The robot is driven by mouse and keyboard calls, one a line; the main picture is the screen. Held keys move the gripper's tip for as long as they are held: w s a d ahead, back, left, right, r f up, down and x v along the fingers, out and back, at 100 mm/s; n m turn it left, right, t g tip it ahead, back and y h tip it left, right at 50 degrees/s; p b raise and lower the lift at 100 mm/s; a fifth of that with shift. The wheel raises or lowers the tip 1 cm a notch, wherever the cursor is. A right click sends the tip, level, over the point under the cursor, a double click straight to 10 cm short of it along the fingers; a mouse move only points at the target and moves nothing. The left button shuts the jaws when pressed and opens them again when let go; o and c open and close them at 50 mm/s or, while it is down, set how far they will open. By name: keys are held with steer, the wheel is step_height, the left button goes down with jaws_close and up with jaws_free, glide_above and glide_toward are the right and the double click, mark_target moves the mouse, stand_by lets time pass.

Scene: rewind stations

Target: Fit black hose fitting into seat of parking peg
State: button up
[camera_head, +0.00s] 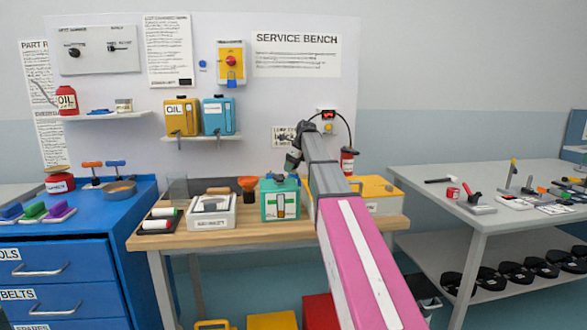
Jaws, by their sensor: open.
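My arm reaches up and away over the wooden bench, and my gripper (292,164) hangs at its far end, above the teal unit (280,203). It is small and dark here; it is open. A thin black hose (345,122) arcs near the wall, right of the arm's end, below a small red display. Its lower end comes down near a red canister with a black top (348,160). I cannot make out the black hose fitting or the parking peg with its seat; my arm covers part of that area.
A shelf above bears yellow (182,118) and blue cans (217,117). A blue cabinet (70,255) stands left, a grey table (480,210) right.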

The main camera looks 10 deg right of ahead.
jaws_close()
stand_by(0.3)
